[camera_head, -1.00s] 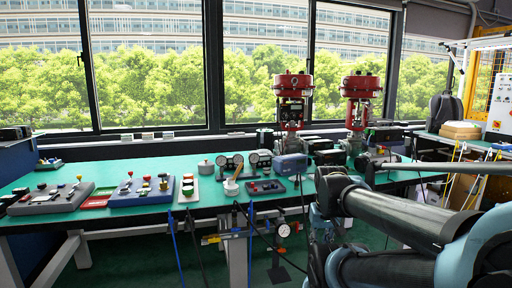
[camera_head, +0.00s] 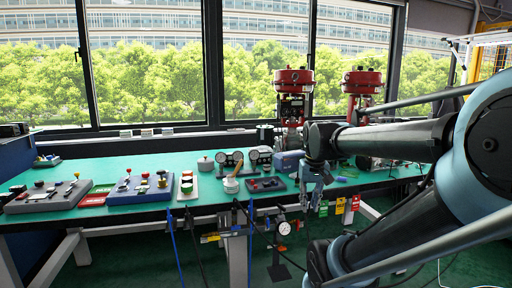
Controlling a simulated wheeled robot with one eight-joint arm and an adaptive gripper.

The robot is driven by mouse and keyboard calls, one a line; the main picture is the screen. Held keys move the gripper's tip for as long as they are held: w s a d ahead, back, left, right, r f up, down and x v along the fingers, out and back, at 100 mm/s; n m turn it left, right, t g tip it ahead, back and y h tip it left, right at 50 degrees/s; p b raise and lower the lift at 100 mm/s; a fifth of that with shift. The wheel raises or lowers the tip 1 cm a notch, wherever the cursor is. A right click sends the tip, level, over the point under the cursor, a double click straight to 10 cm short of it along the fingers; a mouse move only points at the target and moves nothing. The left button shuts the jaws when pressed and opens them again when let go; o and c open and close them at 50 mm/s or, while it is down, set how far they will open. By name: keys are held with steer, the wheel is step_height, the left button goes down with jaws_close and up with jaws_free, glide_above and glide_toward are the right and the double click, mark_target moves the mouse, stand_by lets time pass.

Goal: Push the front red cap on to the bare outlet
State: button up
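A dark tray (camera_head: 265,185) with small reddish parts lies near the front edge of the green bench; the red caps are too small to tell apart. A grey-blue box-shaped device (camera_head: 290,161) stands just behind and right of it. I cannot make out a bare outlet. My gripper (camera_head: 311,204) hangs downward at the bench's front edge, to the right of the dark tray and apart from it in the picture. Its fingers are too small and dark to show whether they are open, and I see nothing clearly held.
The green bench (camera_head: 135,165) also bears two gauges (camera_head: 228,159), a white cup with a handle (camera_head: 231,186) and button boxes (camera_head: 142,190) at left. Red valve actuators (camera_head: 294,80) stand behind. Coloured tags (camera_head: 340,206) and a gauge (camera_head: 283,228) hang at the front.

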steer(key=w+a+r+n, duration=0.1)
steer(key=w+a+r, duration=0.35)
steer(key=w, duration=0.25)
steer(key=w+a+r, duration=0.4)
steer(key=w+r, duration=0.1)
steer(key=w, duration=0.2)
step_height(320, 180, up, 3)
steer(key=n+g, duration=0.1)
steer(key=g, duration=0.1)
glide_above(256, 187)
steer(key=w, duration=0.1)
step_height(256, 187, down, 17)
steer(key=shift+r, duration=0.2)
steer(key=shift+a, duration=0.1)
steer(key=shift+c, duration=0.6)
jaws_close()
